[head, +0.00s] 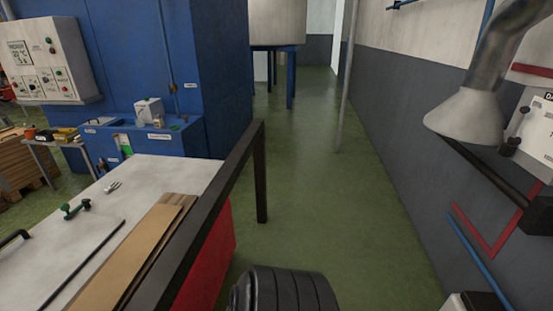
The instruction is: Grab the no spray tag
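I cannot make out a tag that reads as a no spray tag. Small white labels show on the blue cabinet (125,65) and on the blue bench (190,140), but their print is too small to read. A green and white item (123,143) shows at the front of the blue bench; I cannot tell what it is. Neither of my grippers is in the head view.
A white-topped table (75,240) with a dark rail frame (205,215) fills the lower left. A dark ribbed round object (285,291) is at the bottom centre. A grey hood (466,116) hangs at right. Green floor (325,200) is clear along the passage, beside a thin pole (346,80).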

